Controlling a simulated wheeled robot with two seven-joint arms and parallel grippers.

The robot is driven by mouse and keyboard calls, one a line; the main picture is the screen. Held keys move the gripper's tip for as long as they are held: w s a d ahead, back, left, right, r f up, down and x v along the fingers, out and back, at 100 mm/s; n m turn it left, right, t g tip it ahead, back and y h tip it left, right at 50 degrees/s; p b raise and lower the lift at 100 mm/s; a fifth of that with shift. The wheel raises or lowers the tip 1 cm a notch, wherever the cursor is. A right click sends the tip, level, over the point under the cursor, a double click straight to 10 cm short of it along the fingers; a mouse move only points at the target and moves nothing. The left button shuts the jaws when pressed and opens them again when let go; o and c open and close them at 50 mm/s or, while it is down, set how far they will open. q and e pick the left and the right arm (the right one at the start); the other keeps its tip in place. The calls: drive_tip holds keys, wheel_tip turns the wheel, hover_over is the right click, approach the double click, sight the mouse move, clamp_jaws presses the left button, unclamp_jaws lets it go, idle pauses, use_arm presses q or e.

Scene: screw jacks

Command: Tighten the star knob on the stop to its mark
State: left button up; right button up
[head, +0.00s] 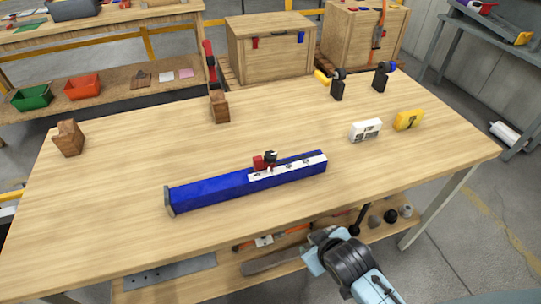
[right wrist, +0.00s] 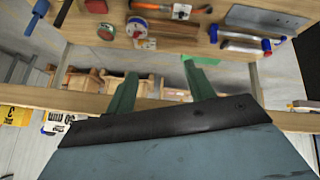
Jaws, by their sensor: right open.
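A long blue rail (head: 215,189) lies slanted across the middle of the table. A white marked strip (head: 300,171) runs along its right half. The stop is a small red block (head: 260,163) on the rail at the left part of the strip, with a dark star knob (head: 271,156) on it. The knob's mark is too small to make out. My right arm (head: 348,262) is low at the table's front edge, well apart from the stop; its fingertips do not show clearly there. In the right wrist view my right gripper (right wrist: 158,82) has its two green fingers apart, with nothing between them. My left gripper is not in view.
Wooden blocks (head: 68,139) (head: 219,106) stand at the left and back. Black clamp-like tools (head: 337,90) (head: 380,80), a white box (head: 365,130) and a yellow device (head: 408,120) stand at the right. A lower shelf (head: 150,292) holds tools. The tabletop around the rail is clear.

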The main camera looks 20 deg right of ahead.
drive_tip(key=w+a+r+n+t+y, duration=0.25)
drive_tip(key=w+r+n+t, duration=0.2)
drive_tip(key=r, duration=0.55)
drive_tip(key=w+a+r+n+t+y+b, duration=0.1)
drive_tip(key=w+a+r+n+t, duration=0.25)
drive_tip(key=w+r, duration=0.4)
drive_tip(key=w+a+r+n+t+y, duration=0.25)
drive_tip(key=w+a+r+t, duration=0.2)
drive_tip(key=r, duration=0.65)
drive_tip(key=a+r+n+g+y, duration=0.2)
drive_tip(key=a+r+n+y, duration=0.55)
drive_tip(key=n+y, duration=0.35)
drive_tip(key=s+a+n+g+y, duration=0.25)
drive_tip(key=a+n+g, duration=0.2)
drive_tip(key=n, duration=0.25)
drive_tip(key=n+g+h, duration=1.3)
drive_tip(key=n+h, duration=0.6)
hover_over(270, 155)
wheel_tip(270, 155, down, 9)
wheel_tip(270, 155, down, 12)
drive_tip(key=shift+d+f+b, duration=0.1)
drive_tip(key=shift+f+b, duration=0.15)
drive_tip(key=shift+b, duration=0.3)
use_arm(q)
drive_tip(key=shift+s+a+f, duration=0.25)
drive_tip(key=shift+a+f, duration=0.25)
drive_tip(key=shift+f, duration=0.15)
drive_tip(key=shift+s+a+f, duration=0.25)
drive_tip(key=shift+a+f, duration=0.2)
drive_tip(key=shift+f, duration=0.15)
